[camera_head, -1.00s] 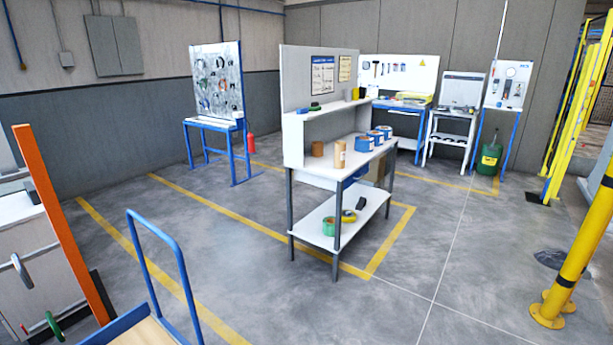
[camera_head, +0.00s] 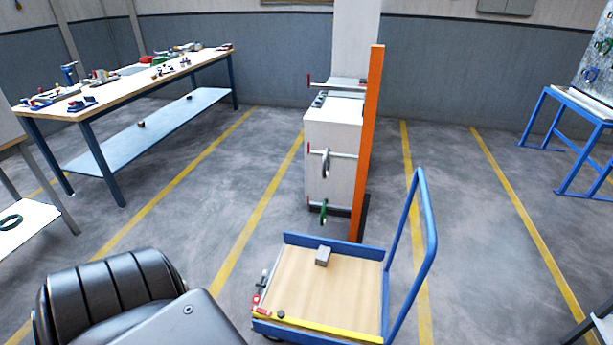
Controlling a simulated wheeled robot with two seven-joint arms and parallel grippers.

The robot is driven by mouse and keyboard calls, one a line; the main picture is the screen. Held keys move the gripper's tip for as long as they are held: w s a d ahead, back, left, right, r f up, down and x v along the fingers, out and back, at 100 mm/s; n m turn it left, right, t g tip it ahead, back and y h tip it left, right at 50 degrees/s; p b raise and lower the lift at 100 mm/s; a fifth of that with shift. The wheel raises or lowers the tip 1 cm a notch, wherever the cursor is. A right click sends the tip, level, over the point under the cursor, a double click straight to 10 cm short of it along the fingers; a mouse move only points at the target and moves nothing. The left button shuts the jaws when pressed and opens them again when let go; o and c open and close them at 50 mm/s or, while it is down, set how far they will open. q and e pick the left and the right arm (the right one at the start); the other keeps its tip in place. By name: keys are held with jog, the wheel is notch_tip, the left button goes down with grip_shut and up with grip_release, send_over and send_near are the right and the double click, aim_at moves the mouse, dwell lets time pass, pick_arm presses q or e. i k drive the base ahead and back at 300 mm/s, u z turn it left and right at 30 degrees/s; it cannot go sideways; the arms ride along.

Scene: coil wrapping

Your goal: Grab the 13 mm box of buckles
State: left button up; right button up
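I cannot make out a 13 mm box of buckles in this view. A small grey block (camera_head: 323,256) sits on the wooden deck of a blue-framed cart (camera_head: 333,325); I cannot tell what it is. Neither of my grippers shows.
An orange post (camera_head: 368,150) and a white cabinet (camera_head: 333,140) with rods stand behind the cart. A long workbench (camera_head: 120,82) with small tools is at the left. A blue-legged table (camera_head: 583,103) is at the right.

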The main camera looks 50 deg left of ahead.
aim_at(322, 258)
jog(key=u, duration=0.25)
jog(key=i, duration=1)
jog(key=u, duration=0.15)
